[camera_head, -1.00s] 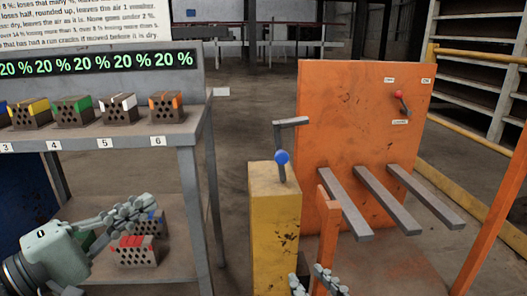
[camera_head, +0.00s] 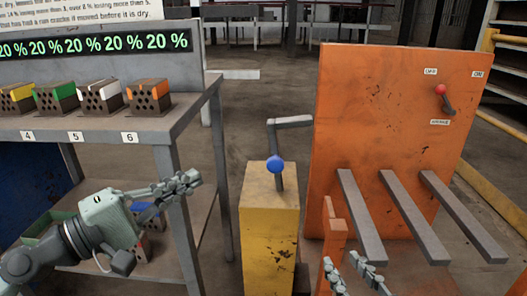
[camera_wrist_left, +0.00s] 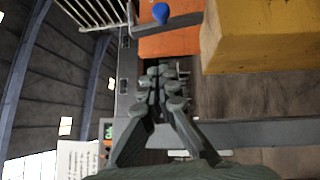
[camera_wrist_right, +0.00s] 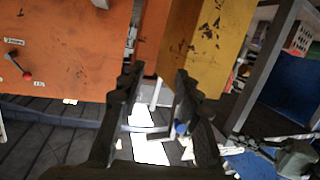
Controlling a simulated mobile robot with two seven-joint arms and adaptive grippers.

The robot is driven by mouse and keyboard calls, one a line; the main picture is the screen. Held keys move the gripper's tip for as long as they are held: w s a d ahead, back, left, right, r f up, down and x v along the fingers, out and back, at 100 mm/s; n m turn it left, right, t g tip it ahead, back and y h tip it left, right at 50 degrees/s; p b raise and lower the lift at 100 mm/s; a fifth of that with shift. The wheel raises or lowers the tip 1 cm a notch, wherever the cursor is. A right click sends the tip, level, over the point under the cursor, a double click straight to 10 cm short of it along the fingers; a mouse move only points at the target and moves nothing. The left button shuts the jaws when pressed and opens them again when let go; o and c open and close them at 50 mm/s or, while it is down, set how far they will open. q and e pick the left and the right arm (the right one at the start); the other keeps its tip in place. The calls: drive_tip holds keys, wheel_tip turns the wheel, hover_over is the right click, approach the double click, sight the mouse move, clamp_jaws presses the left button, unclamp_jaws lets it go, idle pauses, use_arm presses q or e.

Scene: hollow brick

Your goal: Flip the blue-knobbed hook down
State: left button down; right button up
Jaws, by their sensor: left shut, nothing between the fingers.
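The blue-knobbed hook (camera_head: 281,181) is a grey bent bar standing up from the top of a yellow post (camera_head: 268,228). Its blue knob (camera_head: 275,164) is on the near side, and its upper arm points right. In the left wrist view the blue knob (camera_wrist_left: 161,12) is at the top, beside the yellow post (camera_wrist_left: 265,35). My left gripper (camera_head: 190,182) is shut and empty, left of the post and apart from the knob. My right gripper (camera_head: 355,272) is open at the bottom of the head view, right of the post, with nothing between its fingers in the right wrist view (camera_wrist_right: 157,85).
An orange panel (camera_head: 385,130) with a red-knobbed lever (camera_head: 442,93) and grey bars (camera_head: 405,217) stands right of the post. A grey shelf (camera_head: 150,128) with several bricks is at the left. A floor gap lies between shelf and post.

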drive_tip(key=shift+s, duration=0.1)
